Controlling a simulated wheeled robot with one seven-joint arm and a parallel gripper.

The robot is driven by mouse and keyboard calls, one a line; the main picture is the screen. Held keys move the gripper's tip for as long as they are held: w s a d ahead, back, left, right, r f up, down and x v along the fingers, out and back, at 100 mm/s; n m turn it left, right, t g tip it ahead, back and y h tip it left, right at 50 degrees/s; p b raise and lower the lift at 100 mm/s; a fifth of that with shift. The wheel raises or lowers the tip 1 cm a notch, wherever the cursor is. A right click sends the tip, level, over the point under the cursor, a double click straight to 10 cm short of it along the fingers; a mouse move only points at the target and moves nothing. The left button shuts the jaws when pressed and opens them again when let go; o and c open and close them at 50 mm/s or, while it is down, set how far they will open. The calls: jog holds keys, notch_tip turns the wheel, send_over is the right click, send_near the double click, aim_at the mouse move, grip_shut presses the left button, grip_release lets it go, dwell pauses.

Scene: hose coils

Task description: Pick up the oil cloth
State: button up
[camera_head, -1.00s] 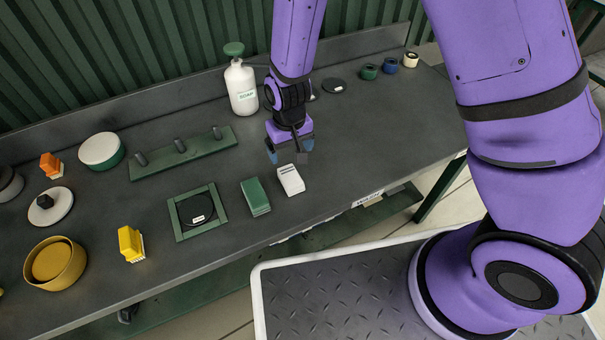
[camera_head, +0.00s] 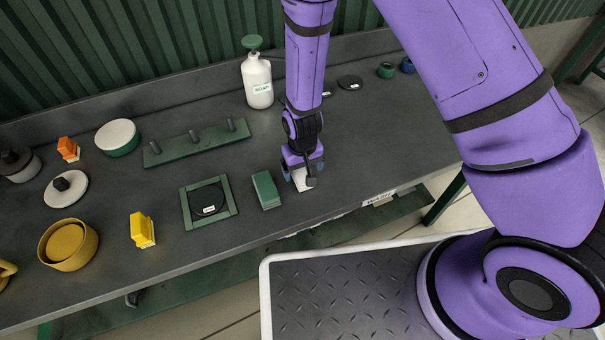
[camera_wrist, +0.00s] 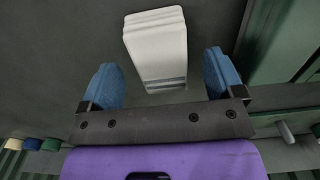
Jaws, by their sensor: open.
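A white folded cloth with grey stripes (camera_head: 301,183) lies on the dark bench near its front edge, mostly covered by my gripper in the head view. A green folded cloth (camera_head: 266,190) lies just to its left. No label shows which is the oil cloth. My gripper (camera_head: 303,171) points down over the white cloth. In the wrist view the white cloth (camera_wrist: 156,42) lies flat between and beyond the two blue fingers of my gripper (camera_wrist: 160,62), with a gap on each side. The gripper is open and holds nothing.
A green square frame with a black disc (camera_head: 208,203) lies left of the green cloth. A green rack with pegs (camera_head: 196,144) and a soap bottle (camera_head: 257,82) stand behind. A yellow brush (camera_head: 142,230) and yellow bowl (camera_head: 68,245) are farther left.

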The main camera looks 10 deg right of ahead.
jog(key=shift+f, duration=0.9)
jog(key=c, duration=1)
jog(key=shift+r, duration=0.2)
